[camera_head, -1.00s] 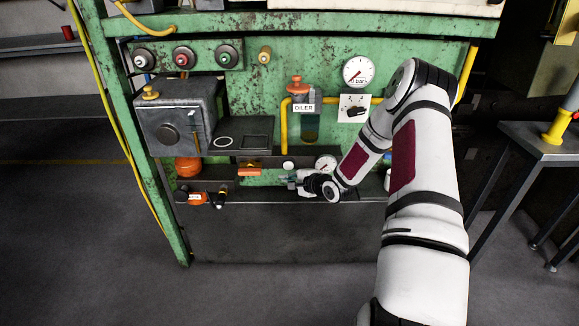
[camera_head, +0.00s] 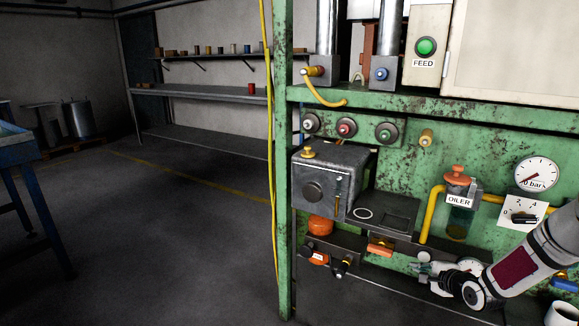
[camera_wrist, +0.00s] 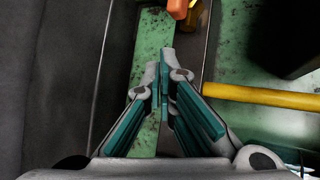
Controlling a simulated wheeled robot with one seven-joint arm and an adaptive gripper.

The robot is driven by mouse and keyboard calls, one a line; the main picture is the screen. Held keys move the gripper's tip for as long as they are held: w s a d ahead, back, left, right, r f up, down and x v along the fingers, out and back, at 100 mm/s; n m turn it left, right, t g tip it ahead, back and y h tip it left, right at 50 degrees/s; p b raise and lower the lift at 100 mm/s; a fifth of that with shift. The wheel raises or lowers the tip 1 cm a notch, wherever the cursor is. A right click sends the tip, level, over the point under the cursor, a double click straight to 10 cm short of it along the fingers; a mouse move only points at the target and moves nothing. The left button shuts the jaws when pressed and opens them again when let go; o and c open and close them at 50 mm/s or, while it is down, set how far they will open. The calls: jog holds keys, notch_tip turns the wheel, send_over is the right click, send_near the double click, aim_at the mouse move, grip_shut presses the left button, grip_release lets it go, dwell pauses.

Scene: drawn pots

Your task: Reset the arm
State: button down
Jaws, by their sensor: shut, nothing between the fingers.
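My gripper (camera_head: 424,268) is at the lower right of the head view, low in front of the green machine (camera_head: 400,165), by the lower ledge. My white arm with its dark red panel (camera_head: 515,268) runs from it to the right edge. In the wrist view my gripper (camera_wrist: 165,75) has its teal-padded fingers together at the tips, with nothing between them. A green strip of the machine and an orange part (camera_wrist: 178,8) show beyond the tips. I cannot tell whether the fingers touch anything.
An oiler (camera_head: 459,215) and a pressure gauge (camera_head: 536,173) sit above the gripper. Left of it are a grey box (camera_head: 325,180), an orange-handled valve (camera_head: 381,247) and small orange items (camera_head: 320,258) on the ledge. A yellow pipe (camera_wrist: 250,95) crosses the right of the wrist view. The floor (camera_head: 150,230) at left is open.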

jog(key=s+a+r+n+g+h, duration=0.2)
jog(key=s+a+r+n+g, duration=0.25)
jog(key=s+r, duration=0.55)
jog(key=s+a+r+n+g+h, duration=0.25)
jog(key=s+a+r+n, duration=0.35)
jog(key=r, duration=0.7)
jog(key=s+a+r+n+g+y, duration=0.1)
jog(key=s+a+r+n, duration=0.3)
jog(key=s, duration=0.6)
jog(key=s+a+n+g+y, duration=0.1)
jog(key=s+a+n+g, duration=0.1)
jog(key=s+a, duration=0.6)
jog(key=s+a+r+n+g+y, duration=0.1)
jog(key=s+a+r+n+y, duration=0.15)
jog(key=s, duration=1.05)
notch_tip(320, 180, up, 17)
jog(key=t+h+p, duration=0.1)
jog(key=t+p, duration=0.2)
jog(key=p, duration=1.3)
jog(key=shift+w+r, duration=0.15)
jog(key=shift+d, duration=0.2)
